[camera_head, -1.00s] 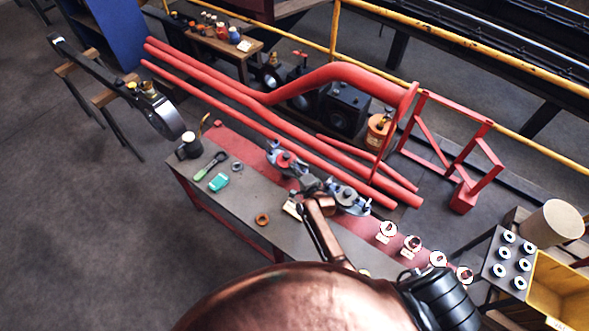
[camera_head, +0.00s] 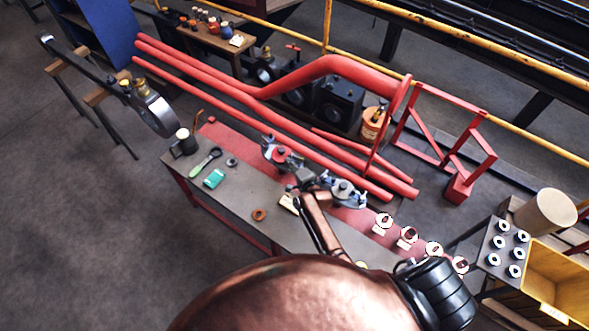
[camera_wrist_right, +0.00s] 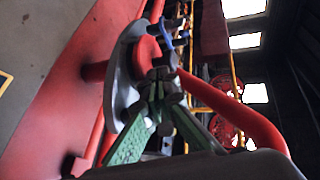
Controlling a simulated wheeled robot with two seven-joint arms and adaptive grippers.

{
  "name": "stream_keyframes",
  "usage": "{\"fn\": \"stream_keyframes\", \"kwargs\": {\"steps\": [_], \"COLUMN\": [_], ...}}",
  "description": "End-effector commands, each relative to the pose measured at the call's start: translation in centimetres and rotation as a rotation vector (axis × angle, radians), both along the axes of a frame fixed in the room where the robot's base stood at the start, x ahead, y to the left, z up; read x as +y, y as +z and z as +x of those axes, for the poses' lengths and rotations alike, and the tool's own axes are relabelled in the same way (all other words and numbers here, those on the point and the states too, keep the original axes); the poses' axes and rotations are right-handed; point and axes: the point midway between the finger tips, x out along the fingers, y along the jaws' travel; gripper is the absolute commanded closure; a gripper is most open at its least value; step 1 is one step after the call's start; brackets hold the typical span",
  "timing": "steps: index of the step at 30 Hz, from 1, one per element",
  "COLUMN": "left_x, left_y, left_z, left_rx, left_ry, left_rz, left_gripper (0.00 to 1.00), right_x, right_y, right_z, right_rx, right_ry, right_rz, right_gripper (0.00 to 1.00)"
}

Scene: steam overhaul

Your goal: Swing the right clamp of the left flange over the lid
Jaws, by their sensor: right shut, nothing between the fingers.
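The left flange (camera_head: 270,153) is a grey fitting with a red lid (camera_head: 281,156), on the red strip of the bench. My right gripper (camera_head: 297,183) is just at its lower right, between it and the right flange (camera_head: 358,197). In the right wrist view, the grey flange disc (camera_wrist_right: 121,75) and red lid (camera_wrist_right: 147,52) stand in front of the gripper (camera_wrist_right: 160,80). Its green fingers come together, shut and empty, close to the lid's near edge. A blue clamp part (camera_wrist_right: 178,42) shows just beyond the fingertips; contact cannot be told. My left gripper is out of view.
Long red pipes (camera_head: 215,90) run behind the bench.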

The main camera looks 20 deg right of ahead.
Motion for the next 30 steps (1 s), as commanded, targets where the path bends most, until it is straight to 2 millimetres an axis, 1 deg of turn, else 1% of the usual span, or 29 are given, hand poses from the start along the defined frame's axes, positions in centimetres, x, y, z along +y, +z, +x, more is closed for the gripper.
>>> {"fn": "stream_keyframes", "kwargs": {"steps": [5, 12, 16, 21, 30], "left_x": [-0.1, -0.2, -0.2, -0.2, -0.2], "left_y": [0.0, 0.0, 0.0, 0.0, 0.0], "left_z": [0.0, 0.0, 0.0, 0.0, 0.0], "left_rx": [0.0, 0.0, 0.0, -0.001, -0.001], "left_ry": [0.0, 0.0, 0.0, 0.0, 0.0], "left_rz": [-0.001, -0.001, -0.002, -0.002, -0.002], "left_gripper": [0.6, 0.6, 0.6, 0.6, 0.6], "right_x": [-0.2, -0.6, -0.7, -0.8, -0.8], "right_y": [0.7, 2.2, 2.9, 3.4, 3.5], "right_z": [-2.8, -7.4, -9.3, -10.5, -10.8], "right_rx": [0.0, 0.0, 0.001, -0.001, -0.001], "right_ry": [-0.002, -0.001, -0.001, 0.0, 0.0], "right_rz": [0.003, 0.001, 0.0, 0.0, 0.0], "right_gripper": [1.0, 1.0, 1.0, 1.0, 1.0]}}
